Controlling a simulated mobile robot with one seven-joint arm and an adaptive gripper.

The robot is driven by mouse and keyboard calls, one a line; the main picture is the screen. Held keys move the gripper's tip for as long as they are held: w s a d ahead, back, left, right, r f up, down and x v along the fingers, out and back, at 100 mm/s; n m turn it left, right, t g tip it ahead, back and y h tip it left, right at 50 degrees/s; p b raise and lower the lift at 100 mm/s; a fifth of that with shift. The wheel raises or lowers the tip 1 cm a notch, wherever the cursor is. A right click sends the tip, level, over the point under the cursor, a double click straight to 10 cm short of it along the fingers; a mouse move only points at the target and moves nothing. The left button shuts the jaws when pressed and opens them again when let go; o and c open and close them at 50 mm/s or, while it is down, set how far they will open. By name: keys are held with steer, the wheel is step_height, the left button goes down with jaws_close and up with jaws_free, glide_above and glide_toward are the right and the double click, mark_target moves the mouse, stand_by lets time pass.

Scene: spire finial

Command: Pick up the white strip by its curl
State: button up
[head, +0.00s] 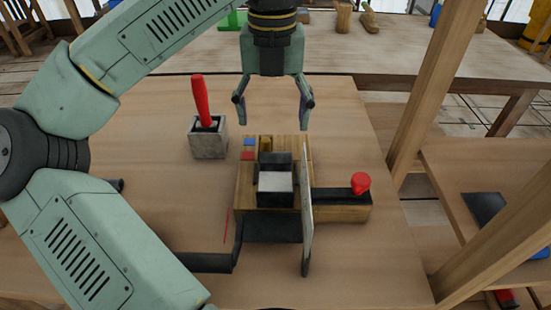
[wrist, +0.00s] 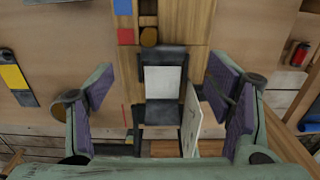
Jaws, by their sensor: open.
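A flat white square piece (head: 275,182) lies in a black holder on a wooden block; it also shows in the wrist view (wrist: 163,82). A thin pale upright piece (head: 307,205) stands edge-on at the holder's right side and shows as a tilted white panel in the wrist view (wrist: 191,118). I cannot tell for certain which is the white strip, and no curl is clear. My gripper (head: 272,118) is open and empty, above and behind the holder in the head view. In the wrist view its fingers (wrist: 162,92) are spread on either side of the holder.
The wooden block (head: 340,213) carries a black bar with a red knob (head: 361,183). A grey stone cube (head: 207,140) holds a red-handled tool to the left. Blue and red squares (head: 249,148) lie behind the holder. Wooden posts (head: 432,90) rise at right. The tabletop's far left is clear.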

mark_target(276, 151)
steer(key=shift+s+d+f+p, duration=0.15)
steer(key=shift+f+p, duration=0.25)
steer(key=shift+f, duration=1.5)
steer(key=shift+d+f+p, duration=0.1)
steer(key=shift+f+p, duration=0.3)
steer(key=shift+f, duration=1.45)
